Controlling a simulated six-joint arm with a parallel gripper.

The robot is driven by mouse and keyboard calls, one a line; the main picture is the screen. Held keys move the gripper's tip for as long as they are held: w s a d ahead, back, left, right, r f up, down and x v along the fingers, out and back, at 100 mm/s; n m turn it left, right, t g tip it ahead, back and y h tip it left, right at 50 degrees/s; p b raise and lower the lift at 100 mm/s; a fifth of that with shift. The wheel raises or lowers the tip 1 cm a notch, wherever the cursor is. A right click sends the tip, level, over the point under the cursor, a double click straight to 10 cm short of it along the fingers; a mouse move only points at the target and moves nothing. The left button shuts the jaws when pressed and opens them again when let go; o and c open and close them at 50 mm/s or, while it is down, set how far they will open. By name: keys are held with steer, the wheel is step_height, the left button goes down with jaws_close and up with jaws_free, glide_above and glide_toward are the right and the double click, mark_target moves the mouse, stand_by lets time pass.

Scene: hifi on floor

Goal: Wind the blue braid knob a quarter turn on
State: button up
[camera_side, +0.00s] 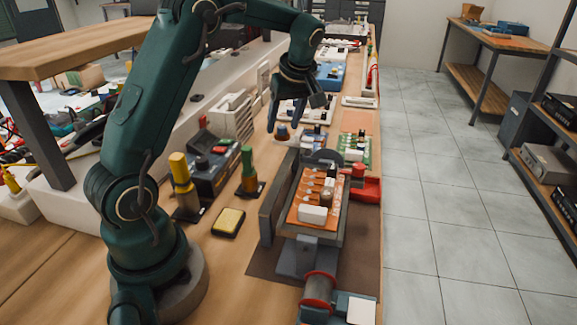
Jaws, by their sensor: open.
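My gripper (295,113) is open, with its fingers spread and pointing down over the far part of the bench. Below and between the fingers is a small item with a copper-brown top (282,132) and a blue part (296,136) beside it. This may be the blue braid knob, but it is too small to be certain. The gripper appears to be above it and empty. I cannot tell which way the knob is turned, or whether a finger touches it.
An orange circuit board (305,212) sits in a grey holder, with a red part (367,189) on its right. A solder spool (319,290) stands in front. A green board (355,149) lies right.

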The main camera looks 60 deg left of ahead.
steer(key=shift+w+n+g, duration=0.1)
steer(key=shift+n+g, duration=0.4)
steer(key=shift+n, duration=0.6)
steer(key=s+d+r+m+t+h, duration=0.1)
steer(key=s+d+r+m+t, duration=0.3)
steer(key=d+r, duration=0.75)
steer(key=s+d+f+m+t+h, duration=0.2)
steer(key=s+d+f+m+h, duration=0.1)
steer(key=s+d+m, duration=0.6)
steer(key=s+h, duration=0.1)
steer(key=s, duration=0.2)
steer(key=shift+d+f+m, duration=0.35)
steer(key=shift+f+m, duration=0.05)
